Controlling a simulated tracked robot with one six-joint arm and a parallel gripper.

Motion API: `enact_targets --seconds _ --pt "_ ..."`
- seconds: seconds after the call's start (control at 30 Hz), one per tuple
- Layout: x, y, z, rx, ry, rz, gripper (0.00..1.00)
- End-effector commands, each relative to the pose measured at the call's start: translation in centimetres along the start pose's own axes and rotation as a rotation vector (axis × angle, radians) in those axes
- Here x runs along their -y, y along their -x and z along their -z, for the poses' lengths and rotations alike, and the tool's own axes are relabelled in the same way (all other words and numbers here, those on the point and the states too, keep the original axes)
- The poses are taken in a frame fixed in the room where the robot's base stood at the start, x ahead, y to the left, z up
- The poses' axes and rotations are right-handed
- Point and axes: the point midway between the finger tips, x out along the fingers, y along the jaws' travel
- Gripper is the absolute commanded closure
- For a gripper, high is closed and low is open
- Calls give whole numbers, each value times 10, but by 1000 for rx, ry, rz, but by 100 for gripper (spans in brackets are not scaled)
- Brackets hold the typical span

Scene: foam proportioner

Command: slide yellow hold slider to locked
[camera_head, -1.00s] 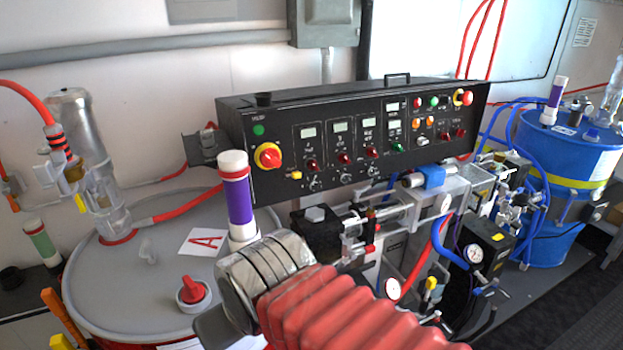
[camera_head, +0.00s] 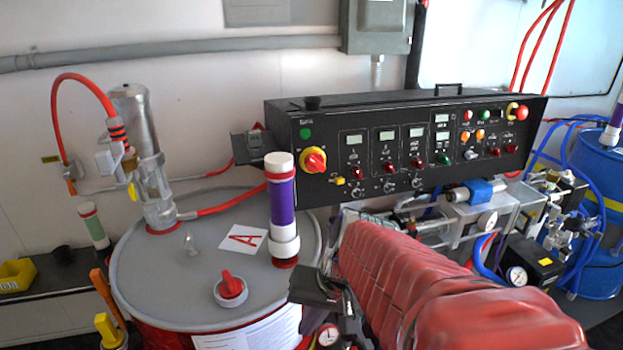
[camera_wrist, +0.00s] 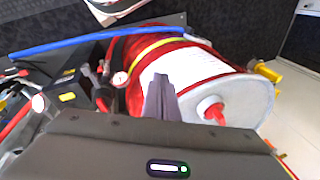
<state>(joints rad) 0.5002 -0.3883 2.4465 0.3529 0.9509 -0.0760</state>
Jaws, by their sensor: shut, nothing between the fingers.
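In the head view my red-sleeved arm ends below the panel, apart from the slider, and the fingertips cannot be made out. The panel does not show clearly in the wrist view.
The red drum with its grey lid (camera_head: 170,265) stands left of my arm, carrying a red cap (camera_head: 231,286) and a purple-and-white cylinder (camera_head: 283,210). Hoses and fittings crowd the space below the panel. A blue drum (camera_head: 604,185) stands at the far right.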

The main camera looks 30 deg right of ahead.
Motion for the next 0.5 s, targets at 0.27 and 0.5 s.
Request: enact_targets --seconds 0.27,0.5 --pt "-15 -17 35 59 -309 216 100" --pt "-26 -16 89 17 -540 474 100"
